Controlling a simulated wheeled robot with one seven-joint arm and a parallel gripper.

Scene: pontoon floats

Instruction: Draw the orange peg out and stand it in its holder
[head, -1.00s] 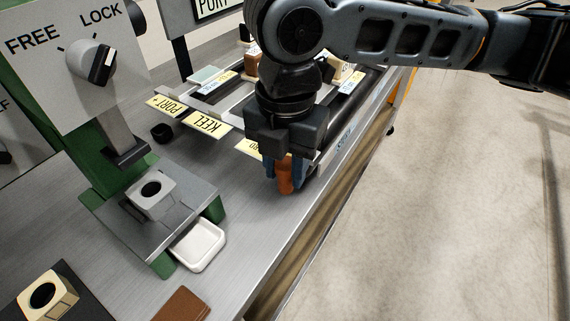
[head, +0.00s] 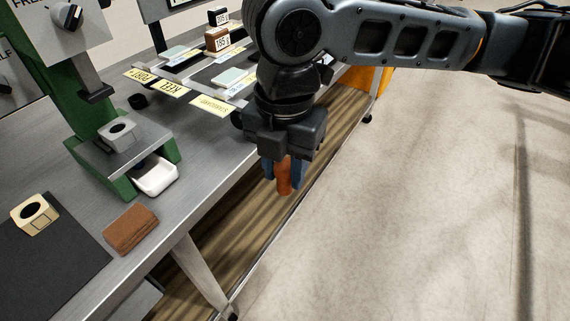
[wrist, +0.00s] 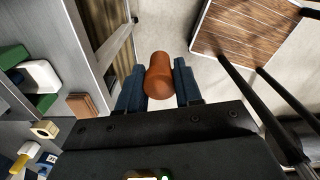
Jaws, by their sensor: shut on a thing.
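The orange peg (head: 284,178) is held between the blue fingers of my gripper (head: 283,172), hanging below it in the head view. In the wrist view the peg (wrist: 159,76) sits between the two blue fingertips (wrist: 159,85). The gripper is shut on it, out past the front edge of the bench. A cream block with a round hole (head: 36,213) sits on a dark mat at the lower left; it also shows in the wrist view (wrist: 45,129). A grey block with a round hole (head: 117,130) sits on the green press. Which is the peg's holder I cannot tell.
The green press (head: 100,165) stands on the metal bench (head: 190,205) with a white tray (head: 155,177) beside it. A brown block (head: 131,229) lies near the bench's front edge. Yellow labels (head: 212,106) and blocks are further back. Open floor lies to the right.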

